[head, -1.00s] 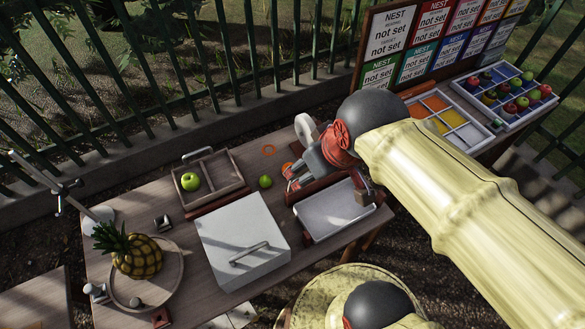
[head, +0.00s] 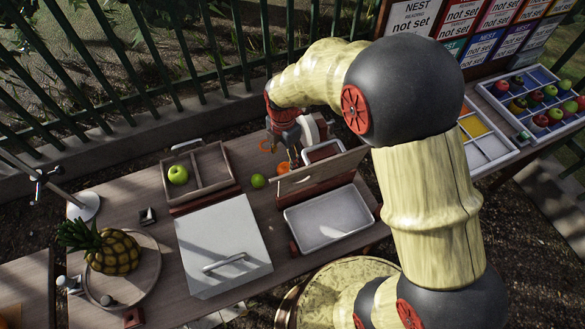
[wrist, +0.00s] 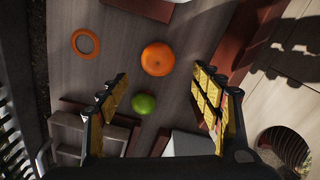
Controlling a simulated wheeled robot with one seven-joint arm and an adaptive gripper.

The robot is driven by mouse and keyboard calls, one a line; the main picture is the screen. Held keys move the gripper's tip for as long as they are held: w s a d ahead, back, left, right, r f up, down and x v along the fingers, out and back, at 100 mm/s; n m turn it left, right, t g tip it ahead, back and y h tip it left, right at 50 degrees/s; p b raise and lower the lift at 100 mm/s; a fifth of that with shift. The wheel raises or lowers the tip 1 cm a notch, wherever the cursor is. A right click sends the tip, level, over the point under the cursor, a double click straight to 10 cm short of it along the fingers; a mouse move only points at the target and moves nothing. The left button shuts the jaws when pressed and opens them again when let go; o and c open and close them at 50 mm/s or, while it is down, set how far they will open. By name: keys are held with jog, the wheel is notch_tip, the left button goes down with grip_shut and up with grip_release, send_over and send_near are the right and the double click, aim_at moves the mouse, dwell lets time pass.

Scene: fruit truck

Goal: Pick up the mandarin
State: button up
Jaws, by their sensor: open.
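The mandarin (wrist: 158,59) is a round orange fruit lying on the wooden table. In the head view the mandarin (head: 282,168) is small and partly hidden by my gripper (head: 287,157). In the wrist view my gripper (wrist: 161,76) is open and empty, its two yellow-padded fingers wide apart. The mandarin appears between and slightly beyond the fingertips, with no visible contact.
A green lime (wrist: 144,104) lies close to the mandarin, and an orange ring (wrist: 85,44) lies on its other side. A wooden divided box (head: 233,185) holds a green apple (head: 178,175). A white lidded box (head: 205,275) and metal tray (head: 330,216) stand nearer.

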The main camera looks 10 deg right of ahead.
aim_at(285, 167)
notch_tip(285, 167, down, 3)
jog(key=shift+r+b, duration=0.1)
jog(key=shift+b, duration=0.2)
jog(key=f, duration=0.2)
jog(key=f+b, duration=0.2)
jog(key=f, duration=0.1)
jog(key=shift+w+d+f, duration=0.1)
jog(key=shift+w+f, duration=0.25)
jog(key=shift+c, duration=1.2)
jog(key=c, duration=1.1)
jog(key=shift+c, duration=0.2)
